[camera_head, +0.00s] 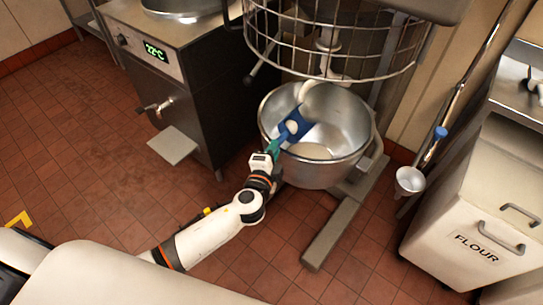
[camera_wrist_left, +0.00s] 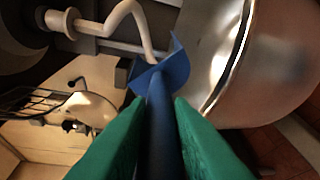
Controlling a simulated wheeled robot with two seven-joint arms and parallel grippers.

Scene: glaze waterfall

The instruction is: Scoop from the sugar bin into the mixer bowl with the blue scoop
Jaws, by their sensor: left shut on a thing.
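The blue scoop (camera_head: 303,121) is over the open top of the steel mixer bowl (camera_head: 352,150), with its handle toward me. A small pale patch shows at the scoop; I cannot tell if it is sugar. My left gripper (camera_head: 272,150), with green fingers, is at the bowl's near left rim. In the left wrist view the fingers (camera_wrist_left: 160,135) are shut on the handle of the blue scoop (camera_wrist_left: 170,70), and the bowl (camera_wrist_left: 215,75) is at the right. A pale patch shows low inside the bowl. The sugar bin and my right gripper are not in view.
The wire guard (camera_head: 340,68) and the pale mixer hook (camera_wrist_left: 125,18) are close to the scoop. A steel machine (camera_head: 160,60) with a 22°C display stands left. Tiled floor is clear at left.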

